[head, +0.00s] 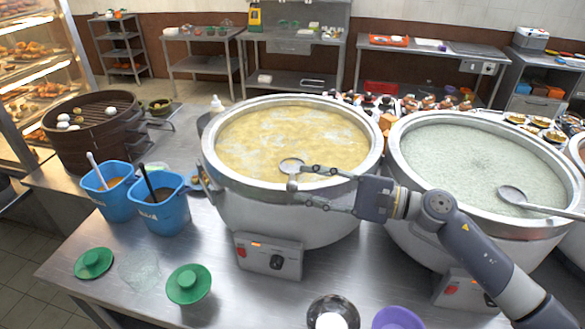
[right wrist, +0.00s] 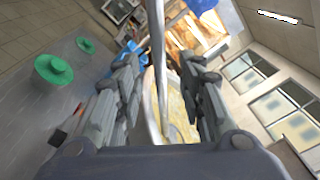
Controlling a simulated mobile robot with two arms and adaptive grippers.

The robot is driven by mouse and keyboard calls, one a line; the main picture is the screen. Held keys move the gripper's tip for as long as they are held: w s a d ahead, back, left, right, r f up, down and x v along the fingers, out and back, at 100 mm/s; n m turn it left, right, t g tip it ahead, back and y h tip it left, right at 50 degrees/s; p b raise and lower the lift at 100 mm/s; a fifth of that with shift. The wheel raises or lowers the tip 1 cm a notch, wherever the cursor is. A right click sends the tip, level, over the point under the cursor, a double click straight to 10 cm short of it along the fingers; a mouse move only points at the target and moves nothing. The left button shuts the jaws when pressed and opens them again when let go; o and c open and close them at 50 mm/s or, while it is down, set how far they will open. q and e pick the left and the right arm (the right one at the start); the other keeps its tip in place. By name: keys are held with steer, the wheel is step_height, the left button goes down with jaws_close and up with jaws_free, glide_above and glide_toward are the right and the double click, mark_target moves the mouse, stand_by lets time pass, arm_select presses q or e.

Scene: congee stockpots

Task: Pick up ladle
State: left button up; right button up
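A metal ladle (head: 291,165) is at the near rim of the left stockpot (head: 285,215), which holds yellow congee. Its round end shows above the congee. My right gripper (head: 298,186) reaches over that rim from the right, its two fingers spread around the ladle. In the right wrist view, the pale ladle handle (right wrist: 158,70) runs between the open fingers (right wrist: 165,85), with a gap on the right; contact on the left side is unclear. A second ladle (head: 513,196) rests in the right stockpot (head: 485,245) of pale congee. My left gripper is not in view.
Two blue containers (head: 160,208) with utensils stand left of the pots, near a dark steamer basket (head: 95,140). Green lids (head: 188,284), a black bowl (head: 333,312) and a purple item (head: 398,318) lie in front. Small bowls crowd behind the pots.

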mark_target(293, 177)
steer(key=a+p, duration=0.1)
steer(key=a, duration=0.1)
steer(key=a+r+p, duration=0.1)
steer(key=shift+w+a+p, duration=0.25)
steer(key=shift+a+p, duration=0.1)
steer(key=shift+a, duration=0.05)
steer(key=shift+w+a+f, duration=0.1)
steer(key=shift+a+f, duration=0.05)
steer(key=shift+a, duration=0.05)
steer(key=shift+f, duration=0.1)
jaws_close()
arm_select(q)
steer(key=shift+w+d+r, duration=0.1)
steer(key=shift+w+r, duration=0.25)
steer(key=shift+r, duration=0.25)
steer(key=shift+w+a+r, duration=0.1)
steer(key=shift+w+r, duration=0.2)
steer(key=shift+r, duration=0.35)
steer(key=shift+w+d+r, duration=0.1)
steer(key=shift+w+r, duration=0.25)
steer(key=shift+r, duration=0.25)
